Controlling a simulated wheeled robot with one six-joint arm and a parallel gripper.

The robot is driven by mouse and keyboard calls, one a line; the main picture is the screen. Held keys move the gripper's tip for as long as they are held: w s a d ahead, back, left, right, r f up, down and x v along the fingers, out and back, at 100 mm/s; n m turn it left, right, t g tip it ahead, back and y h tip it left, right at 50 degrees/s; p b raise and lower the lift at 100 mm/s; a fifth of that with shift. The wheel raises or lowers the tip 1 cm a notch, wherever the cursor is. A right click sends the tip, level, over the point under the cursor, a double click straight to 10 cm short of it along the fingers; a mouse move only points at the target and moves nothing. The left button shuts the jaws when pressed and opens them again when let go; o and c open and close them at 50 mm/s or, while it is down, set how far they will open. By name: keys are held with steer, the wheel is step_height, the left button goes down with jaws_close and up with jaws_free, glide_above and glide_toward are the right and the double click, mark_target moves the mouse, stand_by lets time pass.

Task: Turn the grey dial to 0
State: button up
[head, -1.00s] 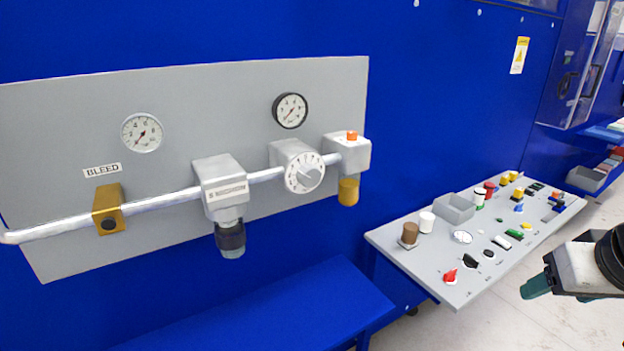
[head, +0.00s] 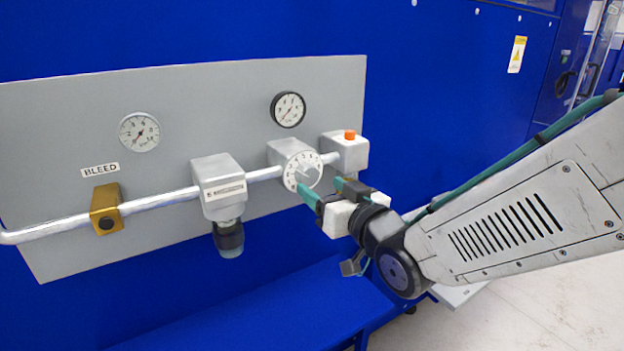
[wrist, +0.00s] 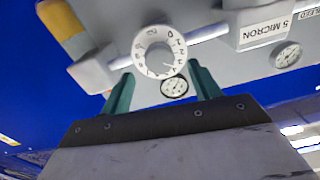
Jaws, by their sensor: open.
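The grey dial (head: 302,171) is a round, pale knob with numbers around its face, on a grey block on the pipe. In the wrist view the dial (wrist: 157,50) is upside down, ahead of and between the two green fingers. My gripper (head: 325,190) is open and empty, with its fingertips close in front of the dial's lower part. In the wrist view my gripper (wrist: 160,85) shows both fingers apart. I cannot tell whether a finger touches the dial. The fingers hide part of the dial's lower edge in the head view, and its setting is too small to read surely.
A block with an orange button (head: 349,135) stands right of the dial. A filter unit (head: 220,188) and a brass valve (head: 105,208) sit further left on the pipe. Two gauges (head: 139,132) (head: 288,109) are above. A blue ledge (head: 270,312) lies below.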

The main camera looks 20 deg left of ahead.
mark_target(311, 178)
steer(key=x, duration=0.5)
steer(key=c, duration=1)
steer(key=shift+o, duration=0.2)
